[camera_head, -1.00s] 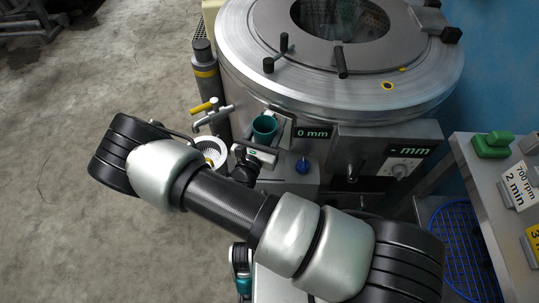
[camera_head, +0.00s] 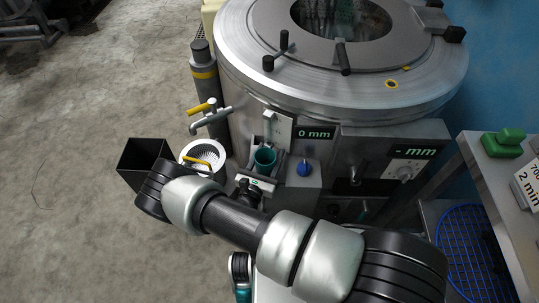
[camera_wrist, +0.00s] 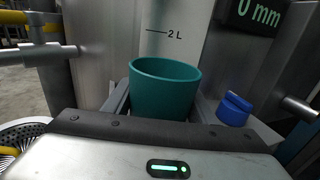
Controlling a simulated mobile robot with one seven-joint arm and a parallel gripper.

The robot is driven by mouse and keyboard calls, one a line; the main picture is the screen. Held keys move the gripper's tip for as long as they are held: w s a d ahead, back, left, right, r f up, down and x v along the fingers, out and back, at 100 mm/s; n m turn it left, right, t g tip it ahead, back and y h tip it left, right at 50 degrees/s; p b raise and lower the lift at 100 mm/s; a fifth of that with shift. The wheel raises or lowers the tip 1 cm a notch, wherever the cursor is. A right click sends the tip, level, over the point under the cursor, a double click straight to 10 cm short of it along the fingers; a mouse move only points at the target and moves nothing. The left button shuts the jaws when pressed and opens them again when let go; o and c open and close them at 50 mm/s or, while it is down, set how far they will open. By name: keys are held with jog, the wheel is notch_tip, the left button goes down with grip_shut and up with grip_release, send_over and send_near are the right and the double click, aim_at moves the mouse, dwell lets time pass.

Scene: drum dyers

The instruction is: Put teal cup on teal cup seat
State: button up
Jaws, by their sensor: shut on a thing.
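The teal cup (camera_head: 264,158) stands upright, low against the front of the drum machine, below the pale gauge plate (camera_head: 277,130). In the wrist view the cup (camera_wrist: 165,92) is upright between two grey fingers, in front of a plate with a "2 L" mark. My gripper (camera_head: 263,172) is shut on the cup. The cup's base is hidden behind the gripper body in the wrist view. I cannot make out a teal cup seat under it, nor whether the base touches anything.
A blue knob (camera_head: 304,168) on a grey block is close on the cup's right. A tap (camera_head: 210,118) hangs over a white strainer bowl (camera_head: 202,154) on the left. A black open bin (camera_head: 145,158) stands further left. A side table (camera_head: 495,170) is at right.

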aim_at(261, 172)
jog(key=shift+f, duration=0.15)
jog(key=o, duration=1)
jog(key=shift+o, duration=0.2)
jog(key=shift+s+r, duration=0.15)
jog(key=shift+r, duration=0.1)
jog(key=p+v, duration=0.1)
jog(key=v, duration=1)
jog(key=shift+s+a, duration=0.15)
jog(key=shift+s, duration=0.2)
